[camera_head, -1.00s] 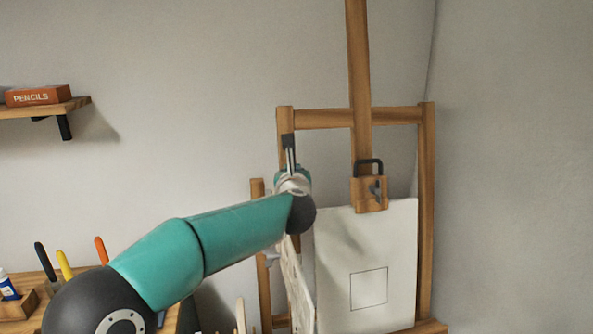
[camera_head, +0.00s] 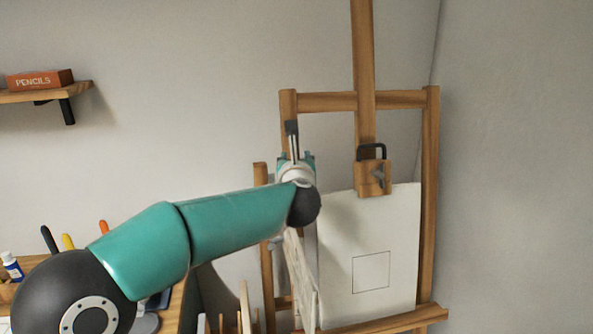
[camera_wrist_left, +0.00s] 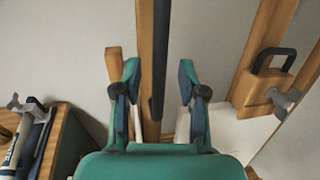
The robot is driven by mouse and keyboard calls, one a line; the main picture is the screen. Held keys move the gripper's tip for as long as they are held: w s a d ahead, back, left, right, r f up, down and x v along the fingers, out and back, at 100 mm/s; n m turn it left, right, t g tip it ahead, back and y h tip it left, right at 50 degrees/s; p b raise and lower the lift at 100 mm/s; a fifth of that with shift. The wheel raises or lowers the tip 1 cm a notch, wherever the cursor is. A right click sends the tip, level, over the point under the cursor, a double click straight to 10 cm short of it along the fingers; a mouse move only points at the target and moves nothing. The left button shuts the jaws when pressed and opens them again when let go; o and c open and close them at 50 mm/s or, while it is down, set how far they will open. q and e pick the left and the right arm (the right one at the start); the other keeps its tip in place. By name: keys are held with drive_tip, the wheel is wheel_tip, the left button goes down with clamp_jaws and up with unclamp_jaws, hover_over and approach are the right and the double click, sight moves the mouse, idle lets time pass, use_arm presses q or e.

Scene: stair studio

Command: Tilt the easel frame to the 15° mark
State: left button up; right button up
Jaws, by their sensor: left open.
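The wooden easel frame (camera_head: 432,210) stands at the right, with a white sheet (camera_head: 393,220) on it. A wooden clamp block (camera_head: 372,178) with a black loop handle sits on its central mast; it also shows in the wrist view (camera_wrist_left: 262,88). My left gripper (camera_head: 294,155) is at the frame's left upright, below its top corner. In the wrist view its open fingers (camera_wrist_left: 158,85) stand either side of a dark upright bar (camera_wrist_left: 160,60) in front of a wooden post. I cannot tell whether they touch it. No 15° mark is readable. My right gripper is out of view.
A shelf (camera_head: 45,94) with a pencil box (camera_head: 40,79) is on the wall at upper left. A wooden desk with pens and a blue-white bottle (camera_head: 12,266) is at lower left. Boards (camera_head: 300,275) lean beside the easel.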

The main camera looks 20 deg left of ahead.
use_arm(q)
drive_tip(key=v, duration=0.8)
drive_tip(key=shift+s+d, duration=0.15)
drive_tip(key=shift+s, duration=0.25)
